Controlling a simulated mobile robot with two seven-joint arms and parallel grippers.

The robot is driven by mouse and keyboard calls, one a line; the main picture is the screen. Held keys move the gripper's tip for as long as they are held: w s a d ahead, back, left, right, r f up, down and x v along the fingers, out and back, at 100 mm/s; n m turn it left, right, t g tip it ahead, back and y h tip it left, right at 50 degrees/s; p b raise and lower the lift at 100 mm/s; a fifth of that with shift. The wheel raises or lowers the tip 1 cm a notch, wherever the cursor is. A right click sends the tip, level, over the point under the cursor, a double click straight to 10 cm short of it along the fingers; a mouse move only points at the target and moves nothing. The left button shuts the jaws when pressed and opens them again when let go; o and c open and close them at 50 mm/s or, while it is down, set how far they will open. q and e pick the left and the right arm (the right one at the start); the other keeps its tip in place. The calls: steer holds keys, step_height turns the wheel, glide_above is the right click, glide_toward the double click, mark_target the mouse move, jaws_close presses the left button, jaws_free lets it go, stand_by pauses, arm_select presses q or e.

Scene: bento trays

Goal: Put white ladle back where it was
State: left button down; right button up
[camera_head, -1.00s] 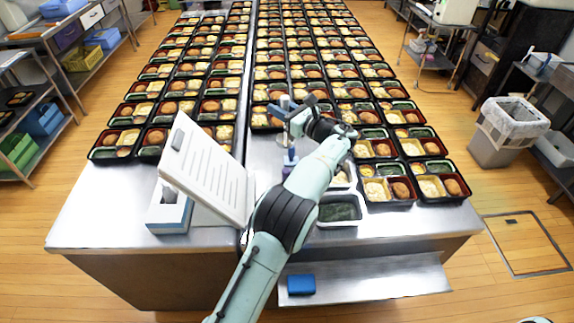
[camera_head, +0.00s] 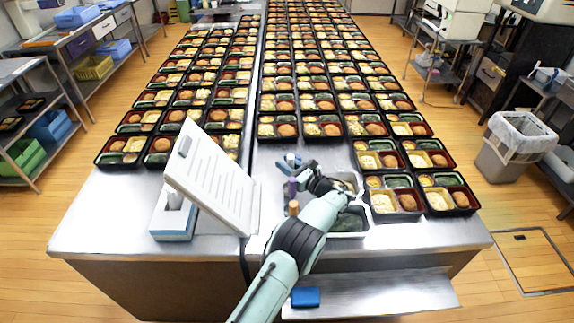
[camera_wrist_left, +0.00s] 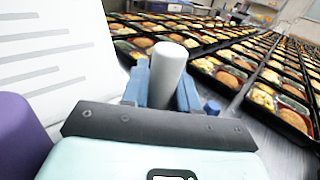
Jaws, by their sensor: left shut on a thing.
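My left gripper (camera_head: 292,160) is over the near part of the steel table, beside the food tubs. In the left wrist view its blue fingers (camera_wrist_left: 162,88) are shut on a white cylinder, which looks like the handle of the white ladle (camera_wrist_left: 168,68). The ladle's bowl end is hidden in both views. A tub with dark green food (camera_head: 347,236) stands just right of the gripper, partly behind my forearm. Another pale tub (camera_head: 352,177) is behind it. My right gripper is not in view.
A purple upright object (camera_head: 292,187) and an orange-brown one (camera_head: 293,208) stand close to my left wrist. A tilted white board with printed lines (camera_head: 210,175) and a tissue box (camera_head: 173,222) stand left. Rows of bento trays (camera_head: 322,128) fill the table beyond.

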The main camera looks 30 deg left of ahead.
arm_select(q)
steer(key=shift+f, duration=0.15)
steer(key=c, duration=0.9)
jaws_free()
steer(key=shift+o, duration=0.2)
steer(key=b+v, duration=0.1)
steer(key=v, duration=1.1)
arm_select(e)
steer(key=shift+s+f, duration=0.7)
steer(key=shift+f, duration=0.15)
arm_select(q)
steer(key=shift+d, duration=0.1)
